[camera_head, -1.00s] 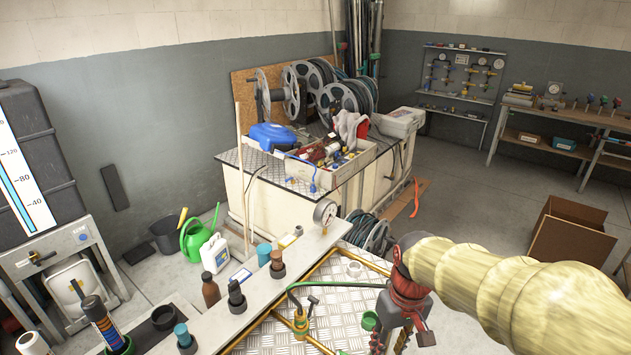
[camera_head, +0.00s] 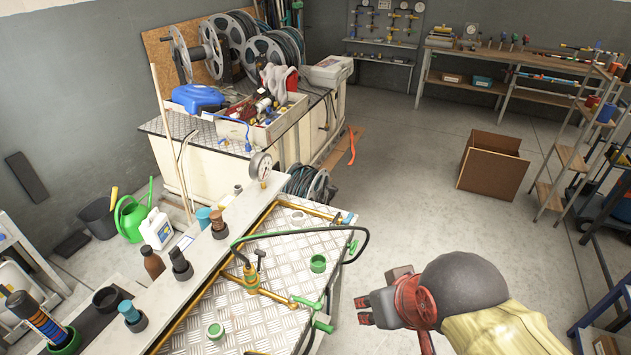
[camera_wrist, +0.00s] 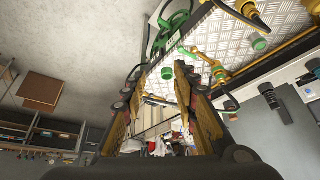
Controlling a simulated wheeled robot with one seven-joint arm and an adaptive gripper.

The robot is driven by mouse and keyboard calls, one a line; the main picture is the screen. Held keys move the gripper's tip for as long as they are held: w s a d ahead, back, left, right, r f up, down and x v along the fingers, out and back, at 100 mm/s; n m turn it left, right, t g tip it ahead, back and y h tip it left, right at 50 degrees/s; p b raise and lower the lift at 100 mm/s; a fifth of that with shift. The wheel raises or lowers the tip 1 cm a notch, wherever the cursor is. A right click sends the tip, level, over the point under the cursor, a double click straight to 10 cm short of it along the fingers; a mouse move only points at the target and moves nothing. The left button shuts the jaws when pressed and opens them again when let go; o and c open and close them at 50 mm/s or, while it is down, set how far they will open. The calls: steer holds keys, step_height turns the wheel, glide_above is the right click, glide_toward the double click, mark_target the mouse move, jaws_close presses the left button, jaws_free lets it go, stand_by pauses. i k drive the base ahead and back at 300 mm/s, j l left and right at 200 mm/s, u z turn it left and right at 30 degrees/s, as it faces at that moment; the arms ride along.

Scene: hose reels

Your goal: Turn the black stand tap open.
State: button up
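A brass stand (camera_head: 250,277) with a small black T-shaped tap handle (camera_head: 261,256) rises from the chequered metal bench top (camera_head: 240,318). My gripper (camera_head: 366,308) is right of the bench, well apart from the stand. The wrist view shows its two fingers (camera_wrist: 160,75) spread with nothing between them.
Green-handled valves (camera_head: 308,303) sit near the bench's right edge, and green caps (camera_head: 318,263) lie on top. A pressure gauge (camera_head: 260,166) and bottles line the left plank. A cardboard box (camera_head: 490,172) stands on open floor at right.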

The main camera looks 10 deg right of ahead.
mark_target(339, 214)
steer(key=i+l+u, duration=0.25)
steer(key=i+l, duration=0.15)
steer(key=l, duration=0.2)
steer(key=i+l+u, duration=0.3)
steer(key=l, duration=0.35)
